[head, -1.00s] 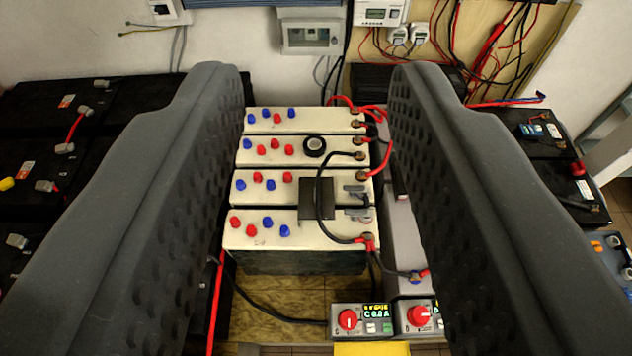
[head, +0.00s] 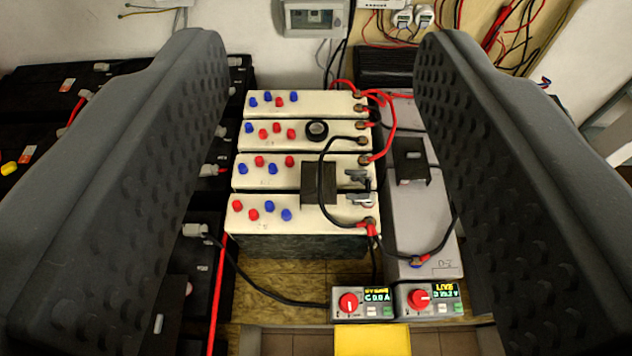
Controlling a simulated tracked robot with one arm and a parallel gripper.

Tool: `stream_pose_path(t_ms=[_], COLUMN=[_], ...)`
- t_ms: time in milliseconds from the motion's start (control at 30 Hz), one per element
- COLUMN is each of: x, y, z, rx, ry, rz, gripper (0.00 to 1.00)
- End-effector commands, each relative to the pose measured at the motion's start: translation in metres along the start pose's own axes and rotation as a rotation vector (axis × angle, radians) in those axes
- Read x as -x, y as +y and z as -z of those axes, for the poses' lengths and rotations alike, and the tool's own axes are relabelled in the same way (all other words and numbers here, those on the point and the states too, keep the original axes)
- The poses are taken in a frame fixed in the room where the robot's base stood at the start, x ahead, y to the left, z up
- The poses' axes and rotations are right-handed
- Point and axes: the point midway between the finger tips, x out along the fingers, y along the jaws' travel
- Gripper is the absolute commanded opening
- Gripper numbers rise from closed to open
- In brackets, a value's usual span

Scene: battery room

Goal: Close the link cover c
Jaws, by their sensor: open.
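My gripper (head: 320,75) is open and empty. Its two broad dark fingers frame the white batteries (head: 305,102) from left and right. A dark flat plate (head: 319,183), which looks like link cover c, stands over the two nearest white batteries.
A grey battery (head: 425,240) to the right carries a similar dark cover (head: 411,160). Another meter (head: 430,300) reads LIVE. Black batteries (head: 120,95) fill the left. Red and black cables (head: 325,180) loop over the white batteries. A round black object (head: 317,129) lies on one.

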Motion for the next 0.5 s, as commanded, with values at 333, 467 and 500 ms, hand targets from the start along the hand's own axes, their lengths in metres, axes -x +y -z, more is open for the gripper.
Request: stream_pose_path(t_ms=[333, 467, 500], x=[-0.089, -0.129, -0.141], y=[-0.012, -0.019, -0.021], z=[-0.047, -0.074, -0.083], rx=[0.015, 0.025, 0.029], ry=[-0.183, -0.272, -0.299], rz=[-0.027, -0.05, -0.057], gripper=[0.0, 0.0, 0.0])
